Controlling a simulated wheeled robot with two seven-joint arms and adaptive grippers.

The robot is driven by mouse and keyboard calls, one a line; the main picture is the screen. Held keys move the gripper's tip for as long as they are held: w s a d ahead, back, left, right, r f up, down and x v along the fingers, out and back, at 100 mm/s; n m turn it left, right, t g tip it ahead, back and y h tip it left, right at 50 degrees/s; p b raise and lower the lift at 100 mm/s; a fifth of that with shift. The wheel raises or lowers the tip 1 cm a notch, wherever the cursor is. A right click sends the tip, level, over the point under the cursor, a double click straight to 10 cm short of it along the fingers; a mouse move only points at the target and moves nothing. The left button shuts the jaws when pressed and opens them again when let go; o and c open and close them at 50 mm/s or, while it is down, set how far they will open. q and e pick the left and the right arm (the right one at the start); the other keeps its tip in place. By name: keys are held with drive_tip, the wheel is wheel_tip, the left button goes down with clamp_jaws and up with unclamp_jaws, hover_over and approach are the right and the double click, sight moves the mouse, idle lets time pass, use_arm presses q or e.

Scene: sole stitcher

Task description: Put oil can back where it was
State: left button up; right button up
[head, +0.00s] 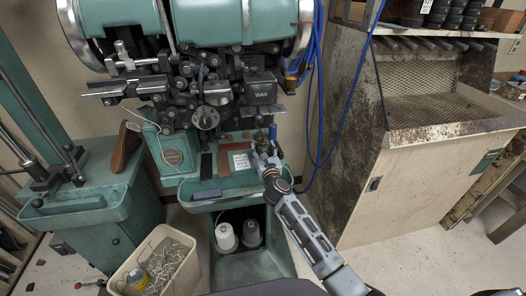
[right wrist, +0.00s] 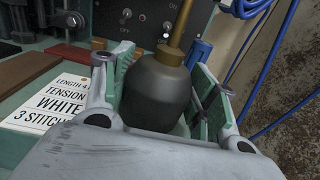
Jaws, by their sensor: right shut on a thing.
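The oil can (right wrist: 158,92) has a dark grey rounded body and a brass spout pointing up. In the right wrist view it stands between the green-padded fingers of my right gripper, which is shut on it. In the head view my right gripper (head: 266,160) is at the right end of the green machine's tray shelf, and the oil can (head: 260,139) shows small just beyond it. The can looks upright. Its base is hidden, so I cannot tell whether it touches the shelf. My left gripper is not in view.
A white stitch card (head: 241,162) and leather strips (head: 208,165) lie left of the can. The stitcher's mechanism (head: 205,118) overhangs behind. Blue cables (head: 311,150) hang to the right. Below are thread spools (head: 225,236) and a bin (head: 186,238).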

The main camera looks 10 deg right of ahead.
drive_tip(key=shift+f, duration=0.1)
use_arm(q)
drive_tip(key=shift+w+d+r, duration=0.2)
use_arm(e)
drive_tip(key=o, duration=0.7)
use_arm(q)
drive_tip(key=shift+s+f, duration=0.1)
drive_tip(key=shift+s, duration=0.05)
use_arm(e)
drive_tip(key=shift+s, duration=0.5)
drive_tip(key=shift+s+p, duration=0.35)
drive_tip(key=shift+s, duration=1.1)
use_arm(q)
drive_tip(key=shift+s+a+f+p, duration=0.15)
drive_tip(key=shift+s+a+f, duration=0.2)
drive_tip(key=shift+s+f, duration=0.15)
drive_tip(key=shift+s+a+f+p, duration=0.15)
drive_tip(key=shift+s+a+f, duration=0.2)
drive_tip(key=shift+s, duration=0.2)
use_arm(e)
drive_tip(key=s, duration=0.8)
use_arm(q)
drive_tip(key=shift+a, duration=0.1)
